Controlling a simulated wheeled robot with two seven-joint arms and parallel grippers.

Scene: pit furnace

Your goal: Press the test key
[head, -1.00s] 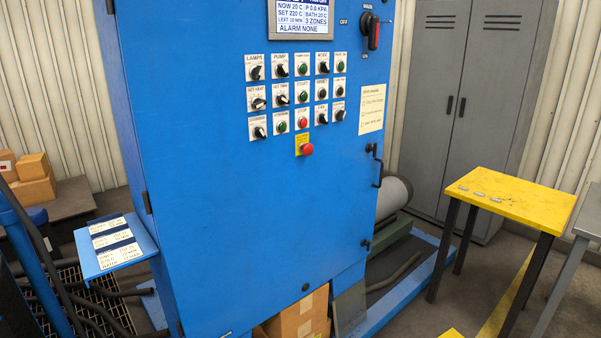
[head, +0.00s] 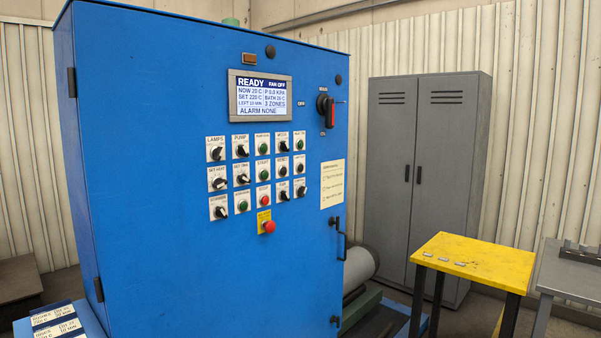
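The blue control cabinet (head: 200,250) stands in front of me with a panel of labelled knobs and buttons. Green buttons (head: 263,147) and black knobs (head: 216,153) sit in three rows, with a red button (head: 263,201) in the bottom row. The labels are small, and I cannot tell which one is the test key. The display (head: 262,97) above reads READY, FAN OFF and ALARM NONE. A red mushroom button (head: 268,227) on a yellow plate sits below the rows. Neither of my grippers is in view.
A red-handled rotary switch (head: 327,107) and a door handle (head: 341,240) stick out on the cabinet's right side. A yellow table (head: 470,255) with small pieces stands at the right, before a grey locker (head: 425,170). A label shelf (head: 25,327) is at lower left.

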